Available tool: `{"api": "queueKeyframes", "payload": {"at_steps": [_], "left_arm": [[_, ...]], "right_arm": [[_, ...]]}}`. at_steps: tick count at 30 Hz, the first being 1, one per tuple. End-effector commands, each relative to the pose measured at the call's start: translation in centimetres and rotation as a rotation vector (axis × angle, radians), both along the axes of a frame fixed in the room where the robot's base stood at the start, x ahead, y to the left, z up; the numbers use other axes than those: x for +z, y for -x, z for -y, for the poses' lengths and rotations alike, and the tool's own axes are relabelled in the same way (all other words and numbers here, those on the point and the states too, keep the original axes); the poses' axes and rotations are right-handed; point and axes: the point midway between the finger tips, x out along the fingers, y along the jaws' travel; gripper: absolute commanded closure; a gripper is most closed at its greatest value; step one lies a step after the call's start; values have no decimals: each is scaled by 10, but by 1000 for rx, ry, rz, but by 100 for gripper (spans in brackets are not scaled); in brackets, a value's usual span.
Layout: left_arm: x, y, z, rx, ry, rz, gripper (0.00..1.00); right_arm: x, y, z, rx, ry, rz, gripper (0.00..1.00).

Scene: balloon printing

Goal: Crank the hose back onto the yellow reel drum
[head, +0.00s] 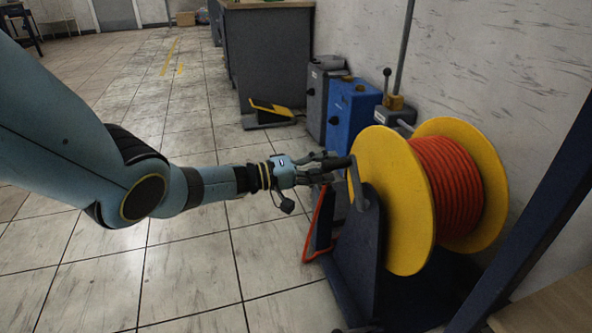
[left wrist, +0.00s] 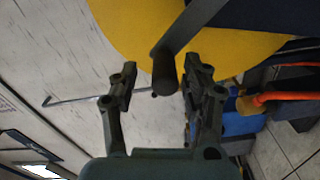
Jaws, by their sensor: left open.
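The yellow reel drum (head: 395,205) stands on a dark blue stand at the right of the head view, with orange hose (head: 455,190) wound in several turns between its flanges. A grey crank arm (head: 356,186) with a dark handle (head: 339,163) is on its left face. My left gripper (head: 322,164) is at the handle. In the left wrist view my left gripper (left wrist: 160,88) is open, its fingers on either side of the handle (left wrist: 166,70); contact cannot be told. The yellow flange (left wrist: 135,30) is beyond. My right gripper is not in view.
Blue (head: 350,112) and grey (head: 316,98) boxes stand behind the reel by the wall. A yellow pedal (head: 270,108) lies on the floor. The tiled floor at left is clear.

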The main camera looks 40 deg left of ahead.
Motion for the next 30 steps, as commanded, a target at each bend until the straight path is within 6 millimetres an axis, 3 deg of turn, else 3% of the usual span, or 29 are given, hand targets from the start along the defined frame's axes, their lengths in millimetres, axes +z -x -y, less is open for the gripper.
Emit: {"api": "queueKeyframes", "payload": {"at_steps": [6,12,26,30], "left_arm": [[-2,43,-34,0,-4,-2,52],[-1,67,-54,1,-1,-1,52],[-1,75,-59,1,-3,1,52],[-1,72,-62,16,-82,60,52]], "right_arm": [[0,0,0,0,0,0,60],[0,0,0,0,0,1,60],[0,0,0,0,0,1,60],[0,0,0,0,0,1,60]]}}
